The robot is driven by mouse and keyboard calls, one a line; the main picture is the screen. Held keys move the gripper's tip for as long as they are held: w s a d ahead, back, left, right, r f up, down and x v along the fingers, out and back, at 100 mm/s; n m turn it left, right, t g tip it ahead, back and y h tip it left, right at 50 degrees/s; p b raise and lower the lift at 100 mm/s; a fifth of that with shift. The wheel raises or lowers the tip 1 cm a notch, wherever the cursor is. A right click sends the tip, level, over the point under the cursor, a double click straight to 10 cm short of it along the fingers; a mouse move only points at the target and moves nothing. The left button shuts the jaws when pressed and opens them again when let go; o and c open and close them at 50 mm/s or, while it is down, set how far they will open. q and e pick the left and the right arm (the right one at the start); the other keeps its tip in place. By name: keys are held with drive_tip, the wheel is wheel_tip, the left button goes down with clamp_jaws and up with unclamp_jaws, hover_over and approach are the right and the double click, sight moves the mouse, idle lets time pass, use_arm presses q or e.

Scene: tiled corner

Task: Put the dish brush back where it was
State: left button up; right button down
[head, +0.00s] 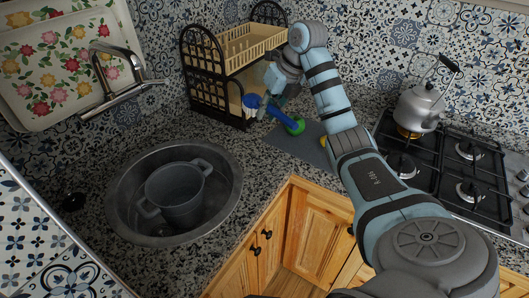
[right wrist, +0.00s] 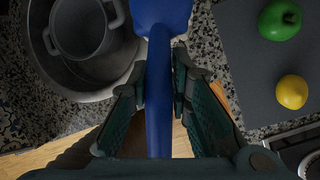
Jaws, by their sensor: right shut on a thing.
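The dish brush (right wrist: 160,100) is blue. In the right wrist view its handle runs between my right gripper's fingers (right wrist: 160,88), and its wider end reaches the top edge of the picture. My right gripper (head: 268,98) is shut on the handle, in front of the black dish rack (head: 198,88). In the head view a blue end of the brush (head: 252,101) shows beside the gripper; the fingers hide part of it. I cannot tell exactly how high it is held. My left gripper is not in view.
A grey pot (head: 174,196) sits in the round sink (head: 225,205). A grey mat (head: 290,146) bears a green fruit or vegetable (right wrist: 279,20) and a lemon (right wrist: 292,92). A kettle (head: 418,108) stands on the gas hob (head: 465,185). Counter between sink and mat is clear.

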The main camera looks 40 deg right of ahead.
drive_tip(key=f+b, duration=0.1)
drive_tip(key=f, duration=0.5)
drive_tip(key=f+b, duration=0.1)
drive_tip(key=f, duration=0.5)
drive_tip(key=f+b, duration=0.1)
drive_tip(key=f, duration=0.5)
drive_tip(key=shift+s+d+f+b, duration=0.2)
drive_tip(key=shift+s+b, duration=0.05)
drive_tip(key=shift+b, duration=0.15)
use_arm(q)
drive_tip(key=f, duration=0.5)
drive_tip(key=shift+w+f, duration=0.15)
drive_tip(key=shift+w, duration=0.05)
use_arm(e)
drive_tip(key=shift+d+f, duration=0.15)
drive_tip(key=shift+f, duration=0.05)
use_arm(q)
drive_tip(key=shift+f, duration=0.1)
use_arm(e)
drive_tip(key=shift+f, duration=0.15)
drive_tip(key=c, duration=1.8)
unclamp_jaws()
drive_tip(key=o, duration=0.3)
drive_tip(key=shift+o, duration=0.2)
